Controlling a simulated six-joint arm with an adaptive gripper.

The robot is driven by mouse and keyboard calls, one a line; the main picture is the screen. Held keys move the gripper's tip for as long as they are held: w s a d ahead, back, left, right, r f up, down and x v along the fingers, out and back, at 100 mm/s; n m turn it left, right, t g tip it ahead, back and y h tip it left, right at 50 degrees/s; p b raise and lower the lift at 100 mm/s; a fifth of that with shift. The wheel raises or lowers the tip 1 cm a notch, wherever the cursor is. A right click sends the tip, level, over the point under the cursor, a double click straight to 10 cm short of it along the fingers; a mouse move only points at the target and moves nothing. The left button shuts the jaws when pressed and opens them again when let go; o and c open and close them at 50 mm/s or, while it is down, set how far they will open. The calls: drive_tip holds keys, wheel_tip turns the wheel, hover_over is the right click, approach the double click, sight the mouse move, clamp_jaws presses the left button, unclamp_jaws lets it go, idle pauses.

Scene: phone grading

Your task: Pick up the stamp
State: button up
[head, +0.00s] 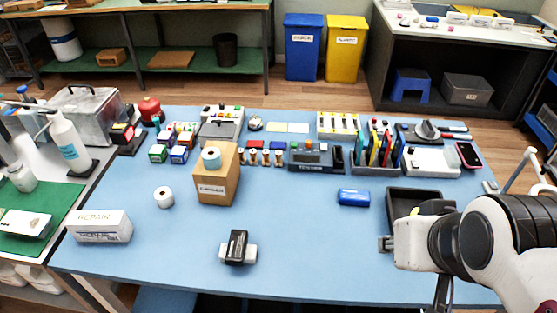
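Several small stamps with brown wooden handles (266,157) stand in a row at the middle back of the blue table, right of the cardboard box. Which one the task means, I cannot tell. A black block-like object (237,246) lies across a white piece near the table's front edge; I cannot tell whether it is also a stamp. My gripper (385,243) is at the right, over the front right of the table, well apart from both. Its fingers are small and mostly hidden by its own body, so their opening is unclear. I see nothing held.
A cardboard box (215,185) with a white roll on top stands left of centre. A blue object (353,198) lies right of centre. A black tray (402,199) is just behind my gripper. A white repair box (100,227) is at left. The front middle table is mostly clear.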

drive_tip(key=w+a+f+t+y, duration=0.15)
drive_tip(key=w+a, duration=0.25)
drive_tip(key=w, duration=0.6)
drive_tip(key=w+a+f+n+t, duration=0.1)
drive_tip(key=w+a+f, duration=0.15)
drive_tip(key=w, duration=0.75)
drive_tip(key=w+a+f+t, duration=0.1)
drive_tip(key=w+a+t, duration=0.1)
drive_tip(key=w+a, duration=0.5)
drive_tip(key=w+a+f+t, duration=0.2)
drive_tip(key=w+a+f, duration=0.2)
drive_tip(key=w+f, duration=0.55)
drive_tip(key=n+t, duration=0.1)
drive_tip(key=t, duration=0.1)
approach(279, 154)
drive_tip(key=shift+w+r+y, duration=0.15)
drive_tip(key=shift+w+y, duration=0.3)
drive_tip(key=shift+w, duration=0.35)
drive_tip(key=shift+x, duration=1.3)
drive_tip(key=shift+f+x, duration=0.2)
drive_tip(key=shift+x, duration=1.1)
drive_tip(key=shift+f+x, duration=0.2)
drive_tip(key=shift+x, duration=1.1)
